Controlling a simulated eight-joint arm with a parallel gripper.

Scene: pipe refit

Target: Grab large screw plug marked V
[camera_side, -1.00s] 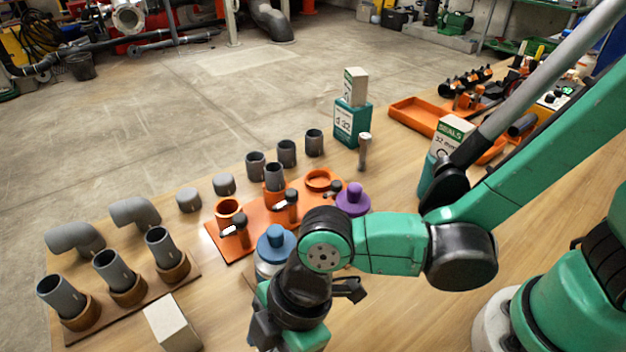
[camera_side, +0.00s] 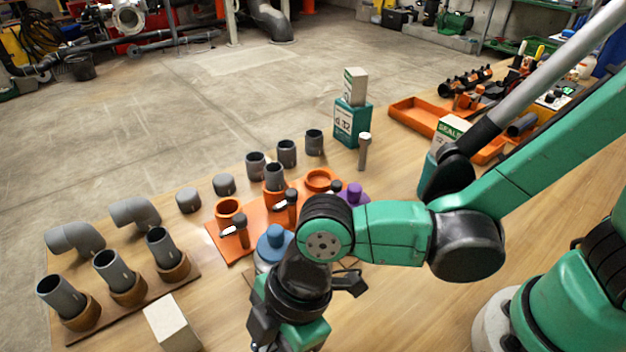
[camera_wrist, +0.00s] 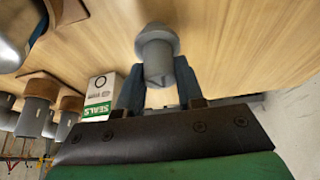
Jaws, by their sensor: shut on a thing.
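In the wrist view a grey plug (camera_wrist: 157,45) with a wide round flange and a narrower body sits between the two fingers of my gripper (camera_wrist: 158,75). The gripper is shut on it. No V mark can be read on it. In the side view my fingers and the held plug are hidden behind my wrist. A blue plug (camera_side: 275,240) stands just beyond my wrist. A purple plug (camera_side: 354,193) stands to its right, partly covered by my arm.
An orange plate (camera_side: 228,246) with fittings and dark-handled valves lies beyond my wrist. Grey pipes in brown collars (camera_side: 113,270) and a pale block (camera_side: 171,325) are at left. A seals box (camera_wrist: 100,95) shows in the wrist view. An orange tray (camera_side: 413,115) lies farther back.

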